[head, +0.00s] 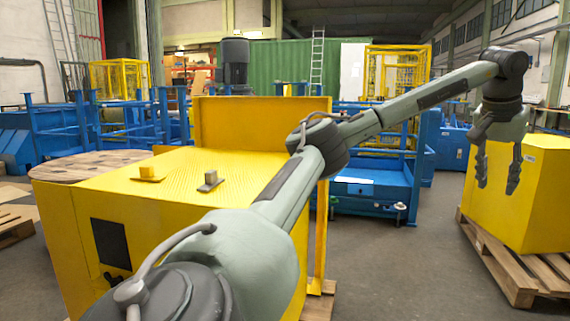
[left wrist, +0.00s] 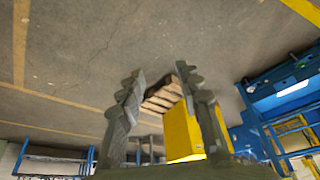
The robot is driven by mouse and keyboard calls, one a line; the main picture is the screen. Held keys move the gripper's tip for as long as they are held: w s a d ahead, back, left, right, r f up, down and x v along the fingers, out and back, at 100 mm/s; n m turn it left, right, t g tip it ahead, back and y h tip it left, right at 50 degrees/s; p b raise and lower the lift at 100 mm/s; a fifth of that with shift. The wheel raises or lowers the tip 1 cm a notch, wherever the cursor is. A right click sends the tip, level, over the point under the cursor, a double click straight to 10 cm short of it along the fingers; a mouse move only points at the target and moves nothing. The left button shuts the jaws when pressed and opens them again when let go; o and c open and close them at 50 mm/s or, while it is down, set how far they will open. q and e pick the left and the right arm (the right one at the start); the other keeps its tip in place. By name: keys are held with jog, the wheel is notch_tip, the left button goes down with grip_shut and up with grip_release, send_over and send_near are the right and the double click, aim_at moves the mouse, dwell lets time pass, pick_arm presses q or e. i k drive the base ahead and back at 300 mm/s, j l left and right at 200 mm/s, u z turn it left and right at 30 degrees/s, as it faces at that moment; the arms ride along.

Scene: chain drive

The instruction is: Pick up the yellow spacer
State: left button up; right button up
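The yellow spacer (head: 148,173) is a small block lying on the yellow top of the large machine housing (head: 125,192), left of centre in the head view. A small grey block (head: 210,181) sits a short way to its right, apart from it. My left gripper (head: 497,185) hangs at the far right with its fingers down, well away from the spacer. Its fingers are apart with nothing between them, which the left wrist view (left wrist: 162,78) also shows. The spacer is not in the left wrist view. My right gripper is not in view.
A yellow panel (head: 255,125) stands upright along the housing's back. A yellow box (head: 530,205) on a wooden pallet (head: 510,270) is behind my left gripper. Blue frames (head: 375,185) stand behind. The housing top around both blocks is clear.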

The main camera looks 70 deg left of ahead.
aim_at(146, 172)
jog(key=k+j+u, duration=0.2)
jog(key=u, duration=0.15)
jog(key=k+j+u, duration=0.1)
jog(key=j+u, duration=0.25)
jog(key=k+j+u, duration=0.15)
jog(key=j+u, duration=0.55)
jog(key=j, duration=0.3)
jog(key=k, duration=0.05)
